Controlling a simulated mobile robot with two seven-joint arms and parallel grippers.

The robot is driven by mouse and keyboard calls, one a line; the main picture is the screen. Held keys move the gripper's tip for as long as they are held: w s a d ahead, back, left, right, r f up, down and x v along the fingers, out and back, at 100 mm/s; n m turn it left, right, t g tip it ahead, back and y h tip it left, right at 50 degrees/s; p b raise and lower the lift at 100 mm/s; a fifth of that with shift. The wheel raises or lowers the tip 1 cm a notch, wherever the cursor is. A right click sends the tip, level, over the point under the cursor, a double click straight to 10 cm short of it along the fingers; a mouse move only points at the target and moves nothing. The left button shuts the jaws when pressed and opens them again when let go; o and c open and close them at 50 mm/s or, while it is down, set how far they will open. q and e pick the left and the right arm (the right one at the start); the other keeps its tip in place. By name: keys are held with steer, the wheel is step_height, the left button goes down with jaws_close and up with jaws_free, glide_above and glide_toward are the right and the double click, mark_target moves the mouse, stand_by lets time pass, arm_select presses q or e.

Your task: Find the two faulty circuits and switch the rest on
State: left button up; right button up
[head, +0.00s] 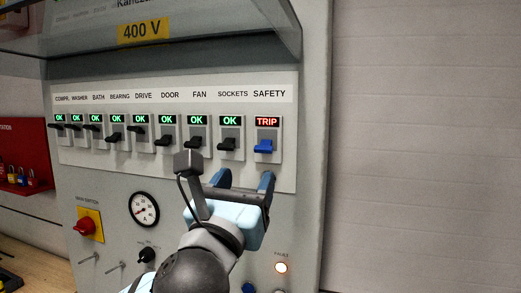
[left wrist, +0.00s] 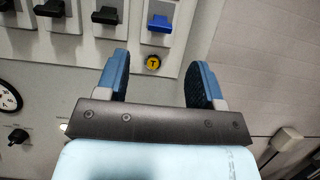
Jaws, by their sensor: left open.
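A row of labelled breakers runs across the grey panel (head: 115,167). COMPR. (head: 57,126), WASHER (head: 77,127), BATH (head: 96,128) and DRIVE (head: 136,129) have black levers high, close under their displays. BEARING (head: 115,137), DOOR (head: 165,145), FAN (head: 195,143) and SOCKETS (head: 228,144) have black levers lower. All these displays read green OK. The SAFETY breaker's blue lever (head: 264,146) is low and its display reads red TRIP; the lever also shows in the left wrist view (left wrist: 159,23). My left gripper (head: 244,180) is open and empty, just below SOCKETS and SAFETY. My right gripper is out of view.
A yellow round button (left wrist: 153,62) is near the left fingers. A transparent cover (head: 200,30) overhangs the row. A red padlock station (head: 22,150) hangs at left.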

mark_target(262, 151)
arm_select(q)
steer(key=p+x, duration=0.1)
steer(key=x, duration=0.5)
steer(key=shift+w+d+r, duration=0.15)
steer(key=shift+w+r, duration=0.05)
steer(key=shift+w, duration=0.05)
steer(key=shift+x, duration=0.8)
steer(key=shift+f, duration=0.1)
